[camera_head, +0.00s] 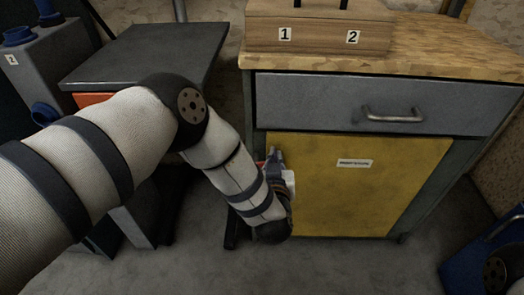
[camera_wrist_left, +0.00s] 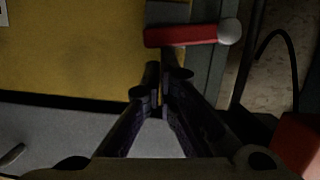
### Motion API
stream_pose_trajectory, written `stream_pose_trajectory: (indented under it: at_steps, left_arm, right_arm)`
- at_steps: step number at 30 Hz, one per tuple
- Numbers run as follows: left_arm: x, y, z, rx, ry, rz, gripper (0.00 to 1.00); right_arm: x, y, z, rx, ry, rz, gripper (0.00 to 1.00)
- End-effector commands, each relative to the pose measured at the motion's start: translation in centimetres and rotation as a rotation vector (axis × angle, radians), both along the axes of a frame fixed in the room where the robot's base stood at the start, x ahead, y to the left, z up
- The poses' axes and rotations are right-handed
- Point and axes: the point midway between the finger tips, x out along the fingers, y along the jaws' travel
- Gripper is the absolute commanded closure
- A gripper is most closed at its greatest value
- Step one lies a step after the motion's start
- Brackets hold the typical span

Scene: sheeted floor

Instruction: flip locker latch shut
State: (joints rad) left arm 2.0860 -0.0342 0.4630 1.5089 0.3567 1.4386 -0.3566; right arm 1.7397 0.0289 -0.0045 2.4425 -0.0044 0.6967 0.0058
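The locker's yellow door (camera_head: 350,190) sits flush in its frame below a grey drawer (camera_head: 330,100). In the left wrist view, the latch is a red bar (camera_wrist_left: 180,36) with a pale round knob. It lies crosswise over the door's side edge, beside a grey block. Only a bit of red shows in the head view, beside my wrist. My left gripper (camera_wrist_left: 163,72) has its fingertips nearly together in front of the door edge, apart from the red bar in the picture. Nothing is visibly held. In the head view my left wrist hides most of this gripper. My right gripper is out of view.
A wooden box (camera_head: 318,28) marked 1 and 2 stands on the locker's wooden top (camera_head: 450,50). A dark-topped bench (camera_head: 145,52) stands left of the locker, close to my left arm. A black curved cable (camera_wrist_left: 262,48) hangs beside the locker frame. Floor shows in front.

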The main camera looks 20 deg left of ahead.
Motion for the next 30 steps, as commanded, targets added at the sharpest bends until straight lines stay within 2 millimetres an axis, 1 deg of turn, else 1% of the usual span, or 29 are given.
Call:
stream_pose_trajectory:
  at_steps: [2, 9, 25, 28, 30]
  left_arm:
    - [0.0, -0.2, -0.4, -0.003, 0.003, -0.002, 1.00]
    - [0.1, -0.5, -0.8, -0.005, 0.003, -0.001, 1.00]
    - [0.1, -0.5, -0.8, -0.007, 0.000, -0.001, 1.00]
    - [0.2, -0.4, -0.3, -0.006, -0.002, 0.000, 1.00]
    - [0.5, -0.1, 0.8, -0.007, -0.004, -0.001, 1.00]
  right_arm:
    - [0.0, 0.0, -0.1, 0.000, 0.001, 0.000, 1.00]
    - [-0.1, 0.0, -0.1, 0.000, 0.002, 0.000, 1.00]
    - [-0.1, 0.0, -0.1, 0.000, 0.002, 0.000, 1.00]
    - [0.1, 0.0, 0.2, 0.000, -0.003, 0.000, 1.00]
    - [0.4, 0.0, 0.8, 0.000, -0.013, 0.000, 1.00]
